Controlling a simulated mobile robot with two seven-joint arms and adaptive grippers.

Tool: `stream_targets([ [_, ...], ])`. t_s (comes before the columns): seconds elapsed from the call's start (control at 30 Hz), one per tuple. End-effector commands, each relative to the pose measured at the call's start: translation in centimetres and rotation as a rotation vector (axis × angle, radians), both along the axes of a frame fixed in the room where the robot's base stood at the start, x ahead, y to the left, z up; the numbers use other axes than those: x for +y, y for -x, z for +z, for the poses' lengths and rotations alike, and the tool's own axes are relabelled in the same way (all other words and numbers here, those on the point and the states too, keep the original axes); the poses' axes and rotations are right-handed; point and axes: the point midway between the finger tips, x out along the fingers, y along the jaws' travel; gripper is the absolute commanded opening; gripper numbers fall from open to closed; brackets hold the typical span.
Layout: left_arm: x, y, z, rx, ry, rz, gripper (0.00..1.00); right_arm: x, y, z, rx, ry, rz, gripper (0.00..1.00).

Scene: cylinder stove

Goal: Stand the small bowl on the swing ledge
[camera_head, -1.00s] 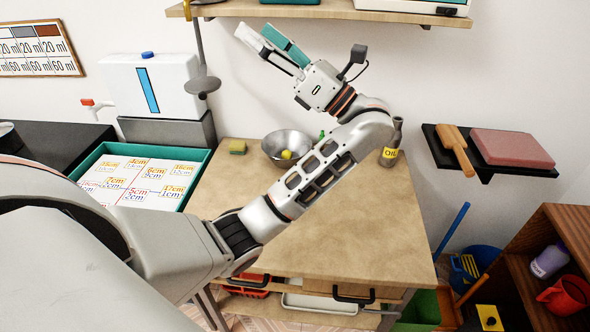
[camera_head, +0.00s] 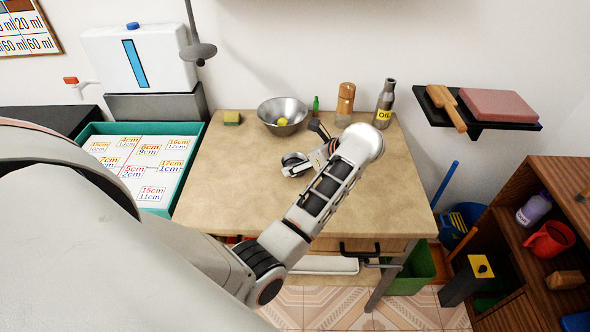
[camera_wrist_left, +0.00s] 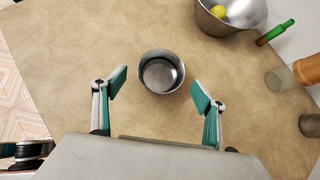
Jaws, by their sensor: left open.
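The small metal bowl (camera_wrist_left: 161,72) stands upright on the wooden table, seen from above in the left wrist view, and looks empty. My left gripper (camera_wrist_left: 159,84) is open above it, one teal-padded finger on each side, with visible gaps to the rim. In the head view my left gripper (camera_head: 300,163) is low over the table, and the arm hides much of that spot. A grey round plate (camera_head: 198,52) on a thin pole at upper left may be the swing ledge. My right gripper is in neither view.
A wall shelf (camera_head: 470,118) is at right. The table's right front is clear.

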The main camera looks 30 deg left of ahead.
Motion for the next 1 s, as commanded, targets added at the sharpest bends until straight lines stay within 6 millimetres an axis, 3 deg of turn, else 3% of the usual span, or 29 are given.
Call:
stream_targets([
  [0.3, 3.3, -0.9, -2.7, 0.001, -0.004, -0.001, 0.71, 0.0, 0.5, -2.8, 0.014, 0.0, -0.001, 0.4],
  [0.6, 3.5, -1.1, -2.7, -0.001, -0.002, -0.002, 0.71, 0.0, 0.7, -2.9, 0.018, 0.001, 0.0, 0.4],
  [0.77, 3.5, -1.0, -2.7, 0.0, -0.002, -0.001, 0.33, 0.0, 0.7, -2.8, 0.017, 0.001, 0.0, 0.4],
  [1.0, 3.5, -1.0, -2.7, 0.0, -0.002, -0.001, 0.27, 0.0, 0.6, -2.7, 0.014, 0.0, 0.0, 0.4],
])
